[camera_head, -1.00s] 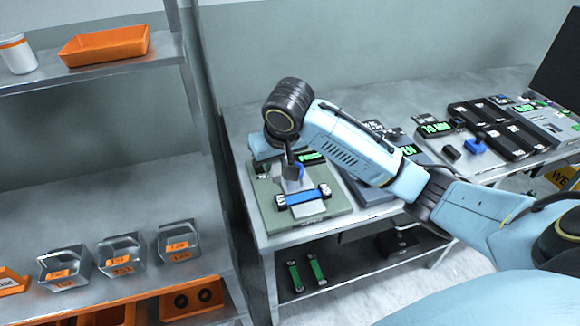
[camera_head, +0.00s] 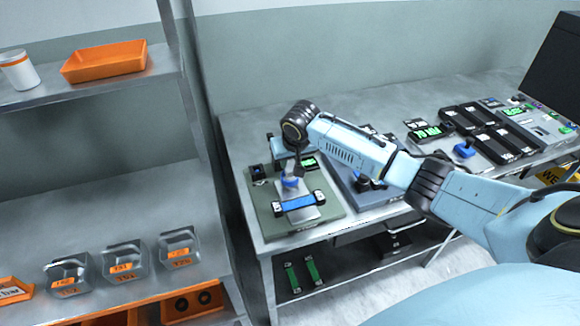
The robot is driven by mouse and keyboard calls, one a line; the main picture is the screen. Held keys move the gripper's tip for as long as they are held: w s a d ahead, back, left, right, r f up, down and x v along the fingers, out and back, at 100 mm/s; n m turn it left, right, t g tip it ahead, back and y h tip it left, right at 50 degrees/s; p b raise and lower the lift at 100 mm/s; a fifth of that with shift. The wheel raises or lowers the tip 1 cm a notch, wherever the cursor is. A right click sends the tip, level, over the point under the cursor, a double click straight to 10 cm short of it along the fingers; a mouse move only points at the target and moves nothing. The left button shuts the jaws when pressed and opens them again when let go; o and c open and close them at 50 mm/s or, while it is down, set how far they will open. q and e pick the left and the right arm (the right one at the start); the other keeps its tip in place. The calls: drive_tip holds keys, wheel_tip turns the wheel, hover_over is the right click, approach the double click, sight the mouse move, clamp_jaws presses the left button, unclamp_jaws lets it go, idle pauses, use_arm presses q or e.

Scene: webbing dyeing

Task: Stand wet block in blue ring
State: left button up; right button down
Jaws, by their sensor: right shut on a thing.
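My right gripper (camera_head: 298,170) points down over the green-grey board (camera_head: 333,203) on the metal table. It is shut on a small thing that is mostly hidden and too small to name. A small blue piece (camera_head: 290,183) shows right at its fingertips; I cannot tell whether it is the blue ring, or whether it is held or stands on the board. In front of it a blue strip (camera_head: 298,202) with dark ends lies across a pale plate. I cannot pick out the wet block for sure. My left gripper is not in view.
Another board with dark and blue parts (camera_head: 371,183) lies just right, partly under my arm. A blue knob (camera_head: 464,150) and black units (camera_head: 490,130) stand farther right. A shelf with grey bins (camera_head: 124,262) and an orange tray (camera_head: 104,62) is at left.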

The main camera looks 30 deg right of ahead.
sight(291, 167)
wheel_tip(291, 167, down, 2)
drive_tip(key=shift+f, duration=0.2)
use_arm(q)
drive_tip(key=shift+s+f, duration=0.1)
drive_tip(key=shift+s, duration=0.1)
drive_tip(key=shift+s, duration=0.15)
use_arm(e)
drive_tip(key=shift+s+f, duration=0.15)
drive_tip(key=shift+f, duration=0.4)
